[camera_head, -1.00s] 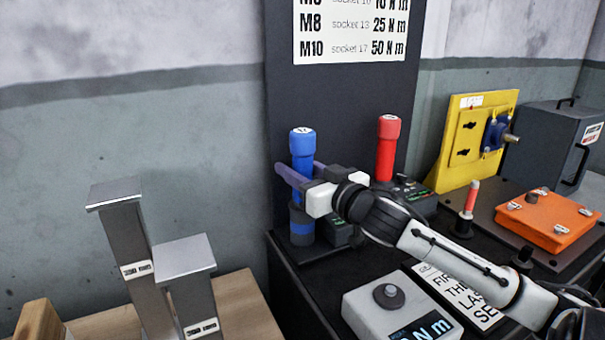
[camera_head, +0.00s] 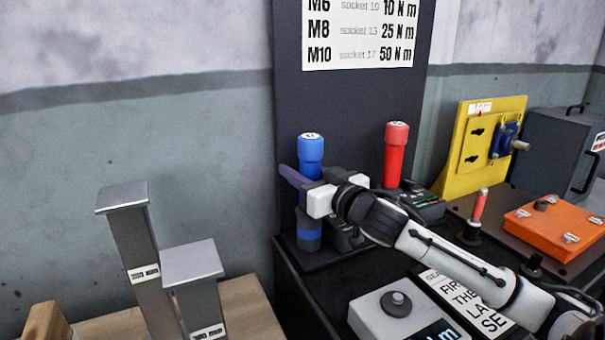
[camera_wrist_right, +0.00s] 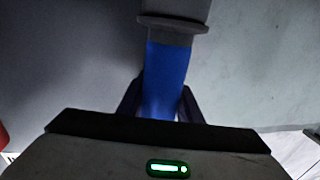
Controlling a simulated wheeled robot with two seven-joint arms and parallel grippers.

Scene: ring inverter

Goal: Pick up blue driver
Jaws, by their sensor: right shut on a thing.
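The blue driver (camera_head: 310,148) stands upright in its dark base at the left side of the black bench, in front of the dark panel. My right gripper (camera_head: 299,182) reaches in from the right, with its fingers around the driver's shaft below the blue cap. The gripper is shut on the driver. In the right wrist view the blue body (camera_wrist_right: 165,80) sits between the dark fingers, with a grey collar above it. The gripper hides part of the driver's middle. My left gripper is not in view.
A red driver (camera_head: 395,155) stands to the right. A grey box with a knob (camera_head: 396,304) is in front. Farther right are a yellow fixture (camera_head: 463,155), an orange block (camera_head: 548,226) and a dark case (camera_head: 560,150). Two metal posts (camera_head: 192,262) stand at left.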

